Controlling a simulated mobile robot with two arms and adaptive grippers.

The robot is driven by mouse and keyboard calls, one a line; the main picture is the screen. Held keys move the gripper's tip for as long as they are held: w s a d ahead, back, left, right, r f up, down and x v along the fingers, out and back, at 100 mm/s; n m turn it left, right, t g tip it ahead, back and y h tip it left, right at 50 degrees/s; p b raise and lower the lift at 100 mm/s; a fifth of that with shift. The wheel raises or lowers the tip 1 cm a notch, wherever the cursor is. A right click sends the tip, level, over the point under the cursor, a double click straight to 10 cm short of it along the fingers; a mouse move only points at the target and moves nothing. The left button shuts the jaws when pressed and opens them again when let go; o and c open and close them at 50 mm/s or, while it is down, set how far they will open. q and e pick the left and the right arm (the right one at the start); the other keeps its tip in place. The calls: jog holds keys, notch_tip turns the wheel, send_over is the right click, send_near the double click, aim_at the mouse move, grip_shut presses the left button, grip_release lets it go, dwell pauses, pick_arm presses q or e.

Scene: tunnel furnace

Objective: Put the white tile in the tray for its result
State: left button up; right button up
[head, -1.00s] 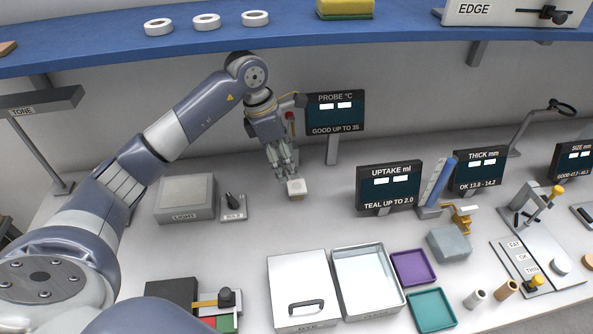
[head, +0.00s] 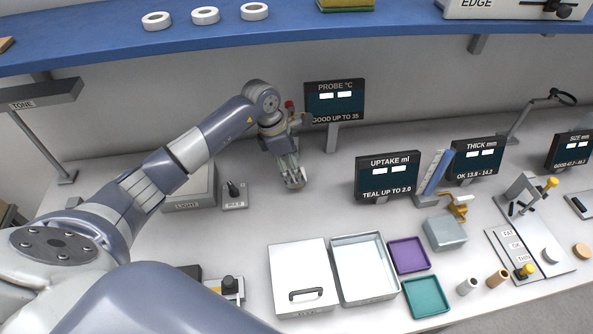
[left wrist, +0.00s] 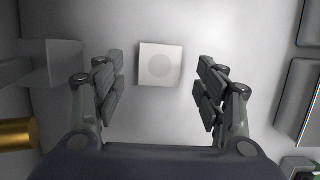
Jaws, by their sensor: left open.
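The white tile (left wrist: 160,64) is a small pale square with a faint round mark. In the left wrist view it lies between and slightly beyond the fingertips of my left gripper (left wrist: 160,82), with a gap on both sides. My left gripper is open and empty. In the head view the left gripper (head: 294,181) is low over the bench at the tile, mostly hiding it. A purple tray (head: 409,267) and a teal tray (head: 427,312) stand at front right. The uptake display (head: 388,194) reads "TEAL UP TO 2.0". My right gripper is not in view.
A lidded box (head: 298,260) and a metal basin (head: 365,291) stand left of the trays. The probe display (head: 335,118) is behind the gripper. A knob box (head: 235,203) and light box (head: 189,208) are to its left. The blue shelf (head: 330,27) overhangs the back.

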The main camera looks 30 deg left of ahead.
pick_arm(q)
jog(key=shift+x, duration=0.8)
jog(key=c, duration=1.2)
jog(key=shift+w+r+b, duration=0.1)
jog(key=shift+r+b, duration=0.4)
jog(key=shift+r, duration=0.3)
jog(key=shift+s+d+r+b, duration=0.1)
jog(key=shift+s+r+b, duration=0.15)
jog(key=shift+r, duration=0.2)
jog(key=shift+s+d+r+b, duration=0.1)
jog(key=shift+r+b, duration=0.2)
jog(key=shift+r, duration=0.15)
jog(key=shift+s+d+r+b, duration=0.3)
jog(key=shift+s+d+b, duration=0.65)
jog(key=shift+s, duration=1.35)
jog(key=shift+s+d+r+b, duration=0.3)
jog(key=shift+s+d+b, duration=0.25)
jog(key=shift+s+d, duration=1.25)
jog(key=shift+s+d+r+b, duration=0.25)
jog(key=shift+s+d+b, duration=0.45)
jog(key=shift+s, duration=2.1)
